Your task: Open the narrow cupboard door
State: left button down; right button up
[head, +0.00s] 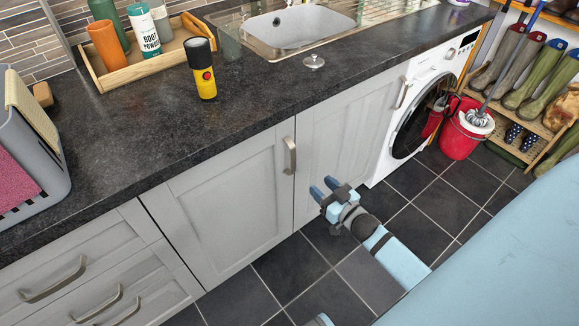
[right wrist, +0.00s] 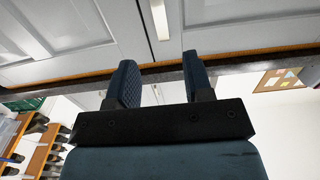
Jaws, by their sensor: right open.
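Two grey cupboard doors sit side by side under the counter in the head view. The left door (head: 222,205) has an upright metal bar handle (head: 290,155) at its right edge. The right door (head: 340,145) looks narrower and has a handle (head: 403,92) by the washing machine. Both doors look shut. My right gripper (head: 324,189) is open and empty, in front of the right door's lower part, right of and below the left door's handle. In the right wrist view an upright bar handle (right wrist: 160,20) shows beyond the gap between the open fingers (right wrist: 158,68). My left gripper is not in view.
A washing machine (head: 420,110) stands right of the doors, with a red bucket (head: 460,135) and mop beside it. A boot rack (head: 515,105) is behind. Drawers (head: 80,275) are at the left. The tiled floor (head: 300,270) before the cupboards is clear.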

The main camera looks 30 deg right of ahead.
aim_at(294, 160)
jog(key=w, duration=0.4)
jog(key=w+b, duration=0.1)
jog(key=w, duration=0.4)
jog(key=w+a, duration=0.1)
jog(key=w, duration=0.3)
jog(key=shift+w, duration=0.25)
jog(key=shift+c, duration=0.5)
grip_shut()
